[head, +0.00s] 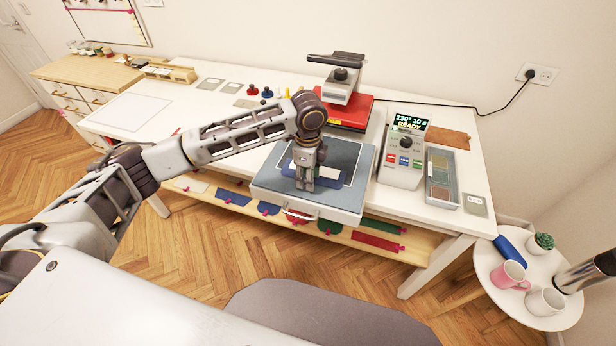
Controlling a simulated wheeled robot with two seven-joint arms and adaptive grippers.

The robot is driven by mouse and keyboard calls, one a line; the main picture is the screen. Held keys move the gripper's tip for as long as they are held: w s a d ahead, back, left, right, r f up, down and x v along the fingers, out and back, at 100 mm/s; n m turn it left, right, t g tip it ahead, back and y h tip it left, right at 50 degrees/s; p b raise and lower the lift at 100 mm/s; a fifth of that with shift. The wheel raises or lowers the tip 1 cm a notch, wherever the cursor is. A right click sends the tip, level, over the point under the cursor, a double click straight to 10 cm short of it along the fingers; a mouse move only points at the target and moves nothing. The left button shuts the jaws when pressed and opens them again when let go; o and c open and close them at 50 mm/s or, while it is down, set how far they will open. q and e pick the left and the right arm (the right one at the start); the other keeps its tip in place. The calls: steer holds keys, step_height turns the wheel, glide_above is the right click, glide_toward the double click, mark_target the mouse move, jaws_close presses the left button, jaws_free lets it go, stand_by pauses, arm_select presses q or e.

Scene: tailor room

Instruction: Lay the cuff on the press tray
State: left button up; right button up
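The press tray (265,178) is a grey-blue pad on a white drawer-like base with a front handle, pulled out at the table's front edge. A blue cuff (290,166) lies on or just above a pale rectangle in the middle of the pad. My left gripper (305,187) points straight down over the cuff and hides part of it. Its fingers look close together, but whether they hold the cuff is too small to tell. My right gripper is out of the picture.
The heat press (343,85) with a red plate stands behind the tray. A control box (402,160) reading READY and a sample tray (442,178) stand to its right. A round side table (490,268) holds mugs and a plant. Coloured fabric pieces lie on the shelf (335,232) below.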

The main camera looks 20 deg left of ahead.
arm_select(q)
step_height(320, 180, up, 12)
steer(key=shift+b, duration=0.4)
stand_by(1.6)
